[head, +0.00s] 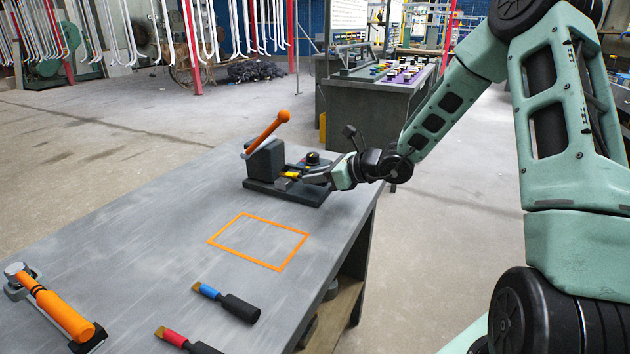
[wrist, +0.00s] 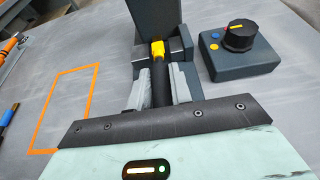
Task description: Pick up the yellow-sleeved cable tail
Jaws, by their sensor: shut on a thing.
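The yellow-sleeved cable tail (wrist: 160,75) is a short black cable with a yellow sleeve at its far end. In the wrist view the sleeve sits at the dark block of a lever press, between its side pieces; I cannot tell how far it reaches in. The yellow sleeve also shows small in the head view (head: 291,174). My gripper (wrist: 161,88) is shut on the black part of the tail, one finger on each side. In the head view my gripper (head: 316,178) is low over the press base, at the right of the block. The tail's near end is hidden by my gripper.
The lever press (head: 265,160) has an orange lever. A box with a black knob (wrist: 238,38) stands right of it. An empty orange outline (head: 243,220) marks the table. Blue-sleeved (head: 238,307) and red-sleeved (head: 174,338) tails lie in front. An orange-handled tool (head: 65,316) lies left.

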